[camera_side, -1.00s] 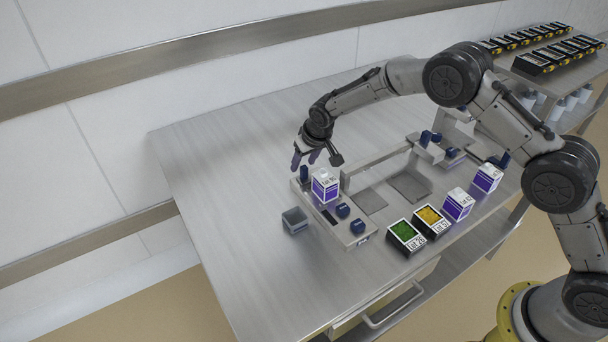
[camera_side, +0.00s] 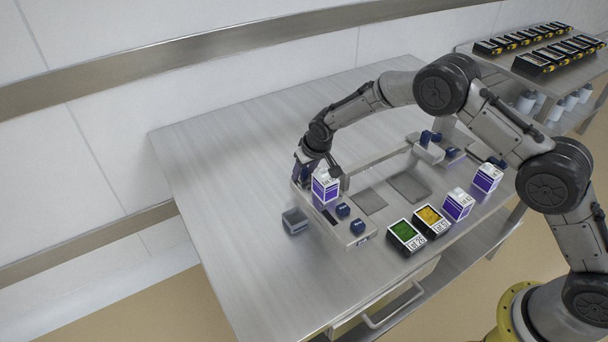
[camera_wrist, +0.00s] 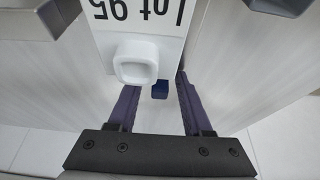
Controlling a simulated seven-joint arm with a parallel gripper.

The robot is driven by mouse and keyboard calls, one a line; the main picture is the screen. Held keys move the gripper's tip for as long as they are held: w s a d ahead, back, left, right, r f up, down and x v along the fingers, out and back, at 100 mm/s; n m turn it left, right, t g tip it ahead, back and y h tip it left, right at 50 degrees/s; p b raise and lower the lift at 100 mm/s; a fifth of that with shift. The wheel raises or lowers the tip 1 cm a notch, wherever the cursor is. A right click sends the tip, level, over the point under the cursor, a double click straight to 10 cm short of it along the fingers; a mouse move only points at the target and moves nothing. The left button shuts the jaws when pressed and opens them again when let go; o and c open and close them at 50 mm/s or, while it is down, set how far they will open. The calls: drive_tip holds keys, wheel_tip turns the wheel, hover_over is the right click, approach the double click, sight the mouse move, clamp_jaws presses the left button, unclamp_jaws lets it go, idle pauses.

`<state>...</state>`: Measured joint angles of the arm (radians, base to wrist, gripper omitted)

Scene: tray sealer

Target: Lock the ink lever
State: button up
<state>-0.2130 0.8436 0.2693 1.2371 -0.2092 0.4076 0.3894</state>
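My gripper (camera_side: 316,170) is low at the left end of the tray sealer (camera_side: 359,236), just behind a white and purple carton (camera_side: 326,189). In the wrist view my gripper (camera_wrist: 158,84) has its two purple fingers apart. A small dark blue piece (camera_wrist: 160,91), probably the ink lever, shows between them, partly hidden behind the carton's white cap. I see no finger touching it. The carton, marked "Lot 95", fills the top middle of the wrist view. In the side view my gripper hides the lever.
Blue knobs (camera_side: 343,210) sit on the sealer's front. A small grey bin (camera_side: 295,220) stands at its left. A green-topped tray (camera_side: 406,235), a yellow-topped tray (camera_side: 431,220) and two more cartons (camera_side: 458,204) stand to the right. The table's left side is clear.

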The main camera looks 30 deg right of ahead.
drive_tip(key=shift+d, duration=1.55)
drive_tip(key=o, duration=0.7)
drive_tip(key=shift+r, duration=3.55)
